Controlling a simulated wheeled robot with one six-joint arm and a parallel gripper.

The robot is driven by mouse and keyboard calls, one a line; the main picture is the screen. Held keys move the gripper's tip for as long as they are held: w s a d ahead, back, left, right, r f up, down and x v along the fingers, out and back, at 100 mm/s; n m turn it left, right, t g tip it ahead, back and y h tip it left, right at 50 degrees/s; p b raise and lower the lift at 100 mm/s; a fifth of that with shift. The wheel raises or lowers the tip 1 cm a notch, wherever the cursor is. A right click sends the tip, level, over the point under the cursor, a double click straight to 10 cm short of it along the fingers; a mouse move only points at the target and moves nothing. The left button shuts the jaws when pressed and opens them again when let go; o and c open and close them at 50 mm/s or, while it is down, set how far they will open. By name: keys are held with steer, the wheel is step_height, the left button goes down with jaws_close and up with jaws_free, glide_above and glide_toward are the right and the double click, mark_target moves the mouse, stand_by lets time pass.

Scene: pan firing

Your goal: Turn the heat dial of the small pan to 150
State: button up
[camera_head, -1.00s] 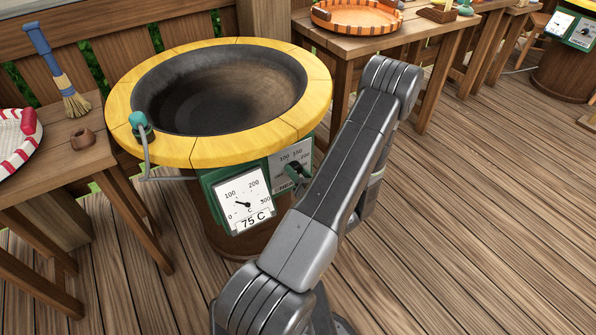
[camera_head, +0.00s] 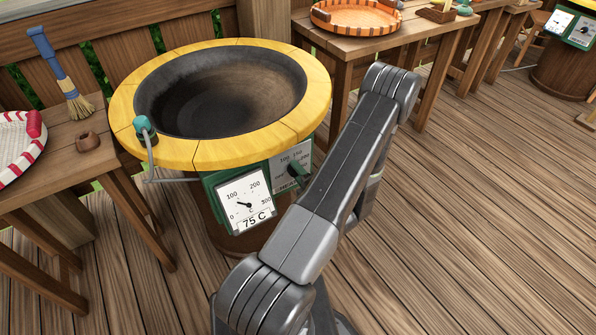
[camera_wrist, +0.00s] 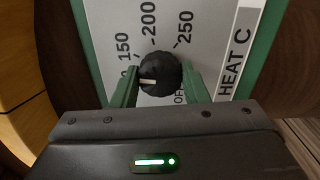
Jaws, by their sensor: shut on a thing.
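The small pan (camera_head: 297,124) has a yellow rim, a dark bowl and a green-cased panel. Its gauge (camera_head: 243,204) reads 75 C. Its heat panel (camera_head: 286,158) shows beside the gauge, partly hidden by my arm. In the wrist view, the black heat dial (camera_wrist: 160,70) sits between the two green fingers of my gripper (camera_wrist: 160,90), which is shut on it. The dial's white mark points left, toward a label below 150 that the left finger partly hides. The 150, 200 and 250 labels are readable. In the head view my fingertips are mostly hidden.
A crank handle (camera_head: 150,158) hangs at the pan's left rim. A table (camera_head: 112,150) at left holds a brush (camera_head: 62,75), a small brown pot (camera_head: 87,141) and a red-and-white tray (camera_head: 30,155). A table behind holds an orange tray (camera_head: 355,27). Floor at right is clear.

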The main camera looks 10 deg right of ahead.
steer(key=shift+m+p, duration=0.45)
steer(key=shift+m, duration=1.45)
steer(key=o, duration=1)
steer(key=shift+c, duration=0.2)
steer(key=v, duration=1.4)
steer(key=shift+w, duration=0.2)
steer(key=x, duration=1.3)
steer(key=shift+w+a, duration=0.15)
steer(key=shift+w, duration=0.15)
